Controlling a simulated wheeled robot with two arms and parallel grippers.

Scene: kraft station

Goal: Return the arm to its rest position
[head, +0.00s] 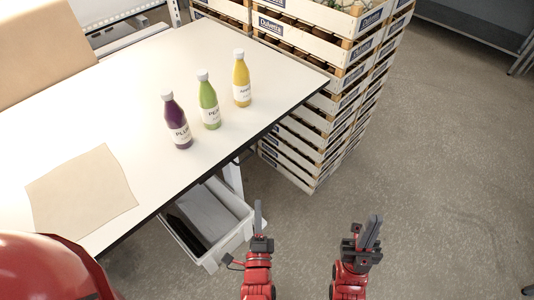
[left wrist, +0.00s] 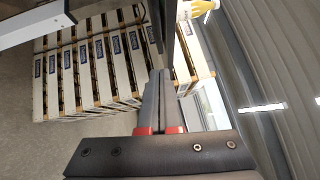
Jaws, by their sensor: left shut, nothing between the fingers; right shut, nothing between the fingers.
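My left gripper (head: 258,216) is shut and empty, in the lower middle of the head view, off the table's front edge and pointing away from me. Its closed fingers (left wrist: 159,88) also show in the left wrist view, with nothing between them. My right gripper (head: 373,229) is shut and empty, to the right of the left one, over the open floor. Both grippers are apart from the table and the bottles.
A white table (head: 140,88) holds a purple bottle (head: 177,122), a green bottle (head: 209,103), a yellow bottle (head: 241,82) and a brown paper sheet (head: 82,190). A grey bin (head: 239,226) stands below its edge. Stacked wooden crates (head: 310,150) stand behind. Floor at right is clear.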

